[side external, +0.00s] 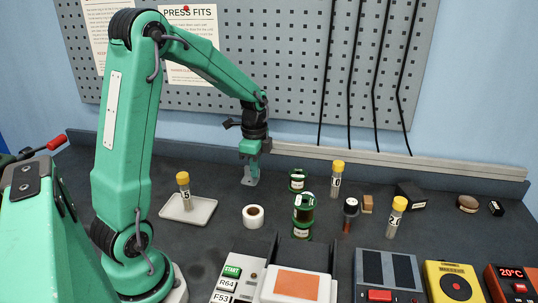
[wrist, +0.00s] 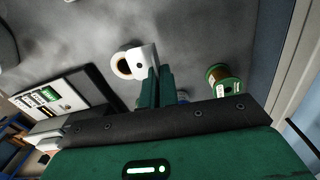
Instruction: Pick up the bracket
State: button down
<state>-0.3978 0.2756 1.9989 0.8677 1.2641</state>
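The bracket (side external: 251,176) is a small pale grey angled plate with a hole. It hangs at the tips of my gripper (side external: 254,160) in the side external view. In the wrist view the bracket (wrist: 142,63) shows as a white plate with a dark hole, at the ends of the green fingers (wrist: 157,88). The fingers are close together, shut on its edge. The bracket seems held above the bench, though its gap to the surface is hard to judge. Part of it is hidden by the fingers.
A white tape roll (side external: 253,216) stands in front of the bracket. Green spools (side external: 297,180) (side external: 303,215) stand to its right. A tray (side external: 188,212) with a yellow-capped vial (side external: 183,188) lies left. Devices (side external: 388,277) line the front right. A pegboard (side external: 290,70) stands behind.

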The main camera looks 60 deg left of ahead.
jog(key=shift+d+r, duration=0.45)
jog(key=shift+d, duration=0.25)
